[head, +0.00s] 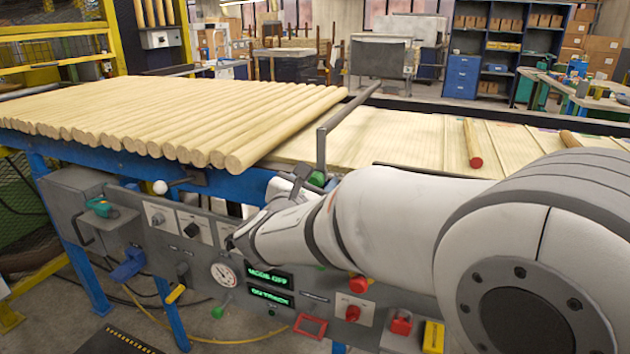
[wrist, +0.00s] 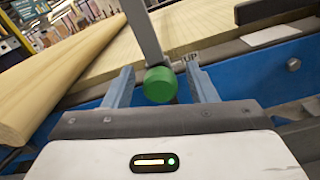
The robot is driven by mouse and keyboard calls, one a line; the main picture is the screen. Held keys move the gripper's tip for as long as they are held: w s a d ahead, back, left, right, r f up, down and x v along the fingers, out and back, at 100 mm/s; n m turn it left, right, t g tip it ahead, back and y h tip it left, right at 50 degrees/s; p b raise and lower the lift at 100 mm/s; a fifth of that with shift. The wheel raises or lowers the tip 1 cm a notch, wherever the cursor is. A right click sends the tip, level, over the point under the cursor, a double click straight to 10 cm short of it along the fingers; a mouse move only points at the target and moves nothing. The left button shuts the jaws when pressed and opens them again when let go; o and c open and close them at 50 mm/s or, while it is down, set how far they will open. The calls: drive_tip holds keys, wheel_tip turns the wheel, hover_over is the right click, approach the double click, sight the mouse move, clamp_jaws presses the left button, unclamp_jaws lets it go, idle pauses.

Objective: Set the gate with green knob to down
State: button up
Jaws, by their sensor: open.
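The gate is a grey bar (head: 350,108) lying across the line, with an upright grey arm (head: 321,150) at its near end. Its green knob (head: 318,179) sits low on that arm, just beyond my wrist. In the wrist view the green knob (wrist: 160,85) lies between the two blue-grey fingers of my gripper (wrist: 163,80), with gaps on both sides. My gripper is open and holds nothing. A label reading "UP" (wrist: 191,57) shows right of the knob.
Several wooden rods (head: 190,110) lie side by side left of the gate. Right of it the slatted bed (head: 400,140) is mostly bare, with a red-ended rod (head: 473,143). A control panel (head: 190,235) hangs below, and a white knob (head: 160,187) stands left of the gate.

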clamp_jaws()
idle(0.5)
